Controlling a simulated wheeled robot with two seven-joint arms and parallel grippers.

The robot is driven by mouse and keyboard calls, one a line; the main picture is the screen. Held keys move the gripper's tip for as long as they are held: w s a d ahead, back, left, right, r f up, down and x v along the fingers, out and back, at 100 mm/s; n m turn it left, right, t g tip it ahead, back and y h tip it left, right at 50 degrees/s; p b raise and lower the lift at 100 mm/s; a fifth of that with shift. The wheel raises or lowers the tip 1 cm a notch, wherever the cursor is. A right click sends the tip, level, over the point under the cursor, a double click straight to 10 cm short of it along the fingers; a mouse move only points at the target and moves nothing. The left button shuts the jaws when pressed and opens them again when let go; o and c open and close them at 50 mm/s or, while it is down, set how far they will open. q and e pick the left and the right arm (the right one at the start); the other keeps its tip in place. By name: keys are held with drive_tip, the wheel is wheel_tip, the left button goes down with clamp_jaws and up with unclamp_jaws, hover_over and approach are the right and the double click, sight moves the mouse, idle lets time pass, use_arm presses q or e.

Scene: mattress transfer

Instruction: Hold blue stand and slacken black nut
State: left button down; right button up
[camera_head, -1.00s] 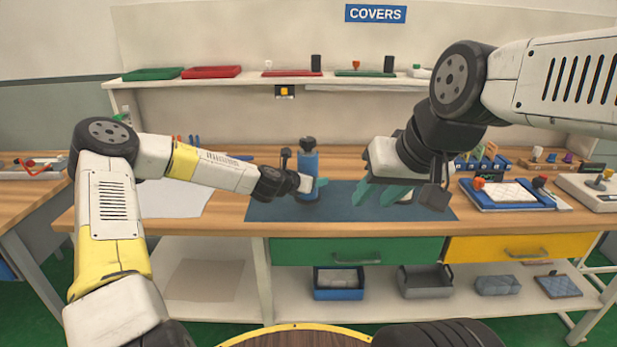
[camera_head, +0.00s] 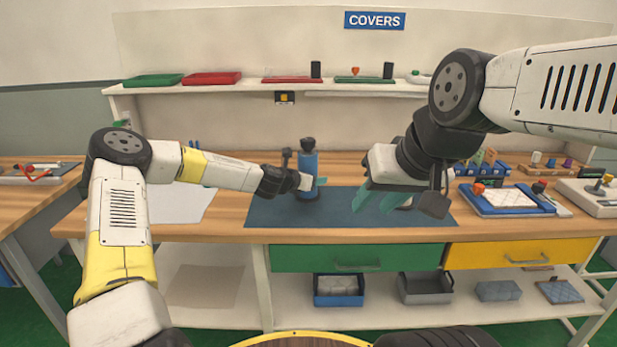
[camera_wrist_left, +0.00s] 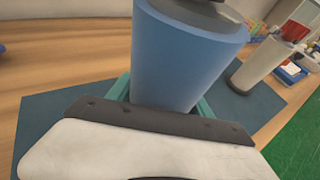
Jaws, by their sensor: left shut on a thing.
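The blue stand (camera_head: 308,172) is an upright cylinder on the dark blue mat (camera_head: 270,212). The black nut (camera_head: 308,144) sits on top of it. My left gripper (camera_head: 314,184) is shut on the stand's lower part from the left. In the left wrist view the blue stand (camera_wrist_left: 190,62) fills the middle, with a teal finger on each side; its top is cut off. My right gripper (camera_head: 378,198) is open and empty over the mat, to the right of the stand and apart from it.
A white cylindrical thing (camera_wrist_left: 262,65) stands on the mat right of the stand, largely hidden by my right gripper in the head view. A blue tray (camera_head: 468,203) lies further right. A shelf (camera_head: 220,87) with covers runs behind. The mat's left part is clear.

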use_arm(q)
drive_tip(key=shift+f, duration=0.1)
idle(0.3)
drive_tip(key=shift+f, duration=0.35)
drive_tip(key=shift+f, duration=0.3)
drive_tip(key=shift+f, duration=0.35)
drive_tip(key=shift+f, duration=0.3)
drive_tip(key=shift+f, duration=0.35)
drive_tip(key=shift+f, duration=0.55)
